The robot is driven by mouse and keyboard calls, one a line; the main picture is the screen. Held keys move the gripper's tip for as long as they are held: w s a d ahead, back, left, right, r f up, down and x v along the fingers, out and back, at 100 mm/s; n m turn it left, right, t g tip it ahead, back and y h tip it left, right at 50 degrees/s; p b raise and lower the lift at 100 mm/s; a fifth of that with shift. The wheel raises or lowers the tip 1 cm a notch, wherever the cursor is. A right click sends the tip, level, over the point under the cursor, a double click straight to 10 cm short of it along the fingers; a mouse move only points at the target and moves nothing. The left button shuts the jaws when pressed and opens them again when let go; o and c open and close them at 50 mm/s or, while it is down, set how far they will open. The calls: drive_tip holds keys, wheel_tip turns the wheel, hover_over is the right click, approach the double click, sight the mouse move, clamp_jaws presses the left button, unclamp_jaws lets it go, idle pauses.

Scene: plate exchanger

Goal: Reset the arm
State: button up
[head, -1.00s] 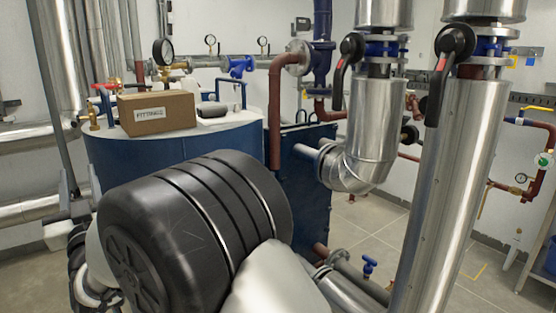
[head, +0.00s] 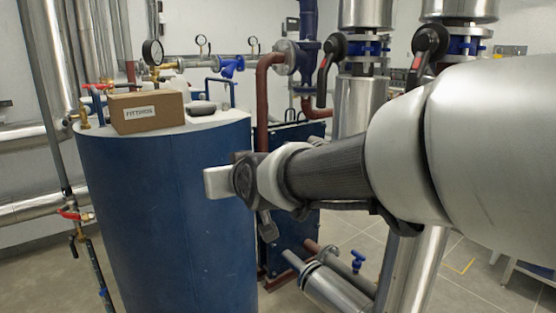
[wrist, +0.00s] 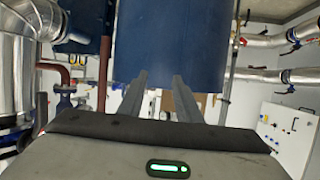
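My arm reaches in from the right of the head view. My gripper (head: 217,182) is in front of the blue tank, seen from the side. In the wrist view its two grey fingers (wrist: 159,80) stand apart with nothing between them, so it is open and empty. The blue tank (head: 165,215) stands behind the gripper; it also shows, upside down, in the wrist view (wrist: 170,45). I cannot tell the exact distance between the gripper and the tank.
A cardboard box (head: 147,111) labelled as fittings and a dark object (head: 201,107) lie on the tank top. A pressure gauge (head: 152,52) rises behind. Silver pipes (head: 360,110) stand at the right, partly behind my arm. Grey floor (head: 470,250) shows at lower right.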

drive_tip(key=s+d+f+m+g+h, duration=0.2)
drive_tip(key=s+d+f, duration=0.2)
drive_tip(key=s+d, duration=0.4)
drive_tip(key=s+d+f+m+g+h, duration=0.1)
drive_tip(key=s+d+f+g+h, duration=0.15)
drive_tip(key=s+d, duration=0.6)
drive_tip(key=s+d+f+m+g+h, duration=0.2)
drive_tip(key=s+d+f, duration=0.2)
drive_tip(key=s+d, duration=0.4)
wheel_tip(320, 180, up, 24)
drive_tip(key=p, duration=2.4)
drive_tip(key=shift+s+f, duration=0.15)
drive_tip(key=shift+s, duration=0.1)
drive_tip(key=shift+y, duration=0.25)
